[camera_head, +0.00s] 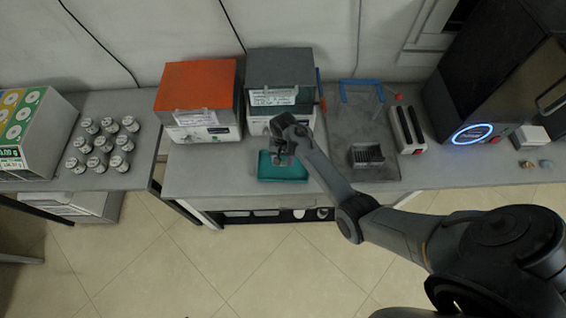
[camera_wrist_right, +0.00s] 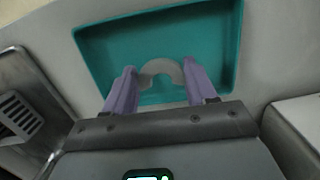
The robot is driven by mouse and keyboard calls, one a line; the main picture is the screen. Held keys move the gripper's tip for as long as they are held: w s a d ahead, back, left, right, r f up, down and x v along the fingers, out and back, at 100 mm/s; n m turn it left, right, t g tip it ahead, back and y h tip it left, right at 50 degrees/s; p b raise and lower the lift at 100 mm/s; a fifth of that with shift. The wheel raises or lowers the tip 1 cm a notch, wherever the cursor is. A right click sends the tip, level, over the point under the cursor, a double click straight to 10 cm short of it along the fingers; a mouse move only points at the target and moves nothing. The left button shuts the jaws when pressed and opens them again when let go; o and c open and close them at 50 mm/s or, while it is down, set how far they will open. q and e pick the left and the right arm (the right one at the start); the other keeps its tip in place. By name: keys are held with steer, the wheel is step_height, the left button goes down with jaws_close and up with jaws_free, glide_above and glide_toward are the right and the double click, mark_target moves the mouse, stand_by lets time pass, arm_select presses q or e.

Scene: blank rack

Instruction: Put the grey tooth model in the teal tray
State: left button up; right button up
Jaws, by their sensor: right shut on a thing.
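The teal tray (camera_head: 296,174) lies on the grey bench near its front edge, and it also fills the upper part of the right wrist view (camera_wrist_right: 92,50). My right gripper (camera_head: 281,160) is over the left part of the tray in the head view. In the wrist view its purple fingers (camera_wrist_right: 160,78) are shut on the grey tooth model (camera_wrist_right: 160,68), an arch-shaped piece seen against the tray's inside. I cannot tell whether the model touches the tray floor. The gripper hides the model in the head view. My left gripper is not in view.
An orange-topped box (camera_head: 196,85) and a dark grey-topped box (camera_head: 280,70) stand behind the tray. To the right is a metal tray (camera_head: 345,135) with a small slotted rack (camera_head: 367,155). Several jars (camera_head: 101,146) stand on the left bench. A black machine (camera_head: 495,75) stands far right.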

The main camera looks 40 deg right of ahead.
mark_target(283, 163)
steer(key=shift+f, duration=1.4)
steer(key=shift+f, duration=0.15)
steer(key=o, duration=1)
